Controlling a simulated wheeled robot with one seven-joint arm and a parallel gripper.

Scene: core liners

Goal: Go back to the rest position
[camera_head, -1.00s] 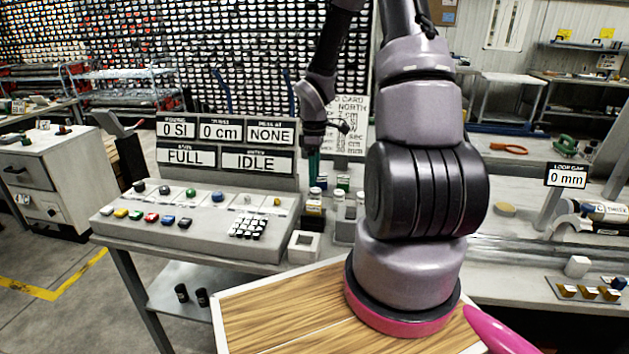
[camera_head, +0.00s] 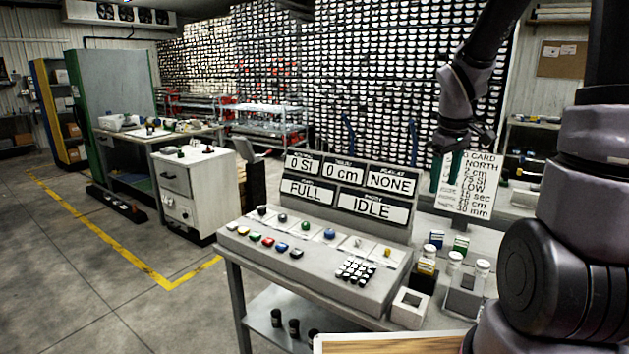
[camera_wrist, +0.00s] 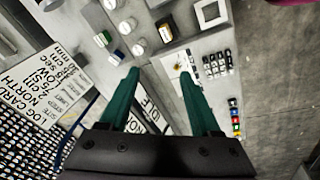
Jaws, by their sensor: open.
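My gripper (camera_head: 446,172) hangs in the air above the back of the workbench, in front of the white card and right of the display panel. Its two green fingers point down. In the wrist view my gripper (camera_wrist: 160,85) shows its fingers spread wide with nothing between them. Below it are several small jars (camera_wrist: 128,27), a white square holder (camera_wrist: 211,12) and the black keypad (camera_wrist: 216,64). My arm covers the right side of the head view.
The display panel (camera_head: 345,196) reads FULL and IDLE above a console (camera_head: 310,262) with coloured buttons. The jars (camera_head: 455,259) and white square holder (camera_head: 408,309) stand right of it. A drawer cabinet (camera_head: 195,190) stands left; the floor (camera_head: 110,270) there is clear.

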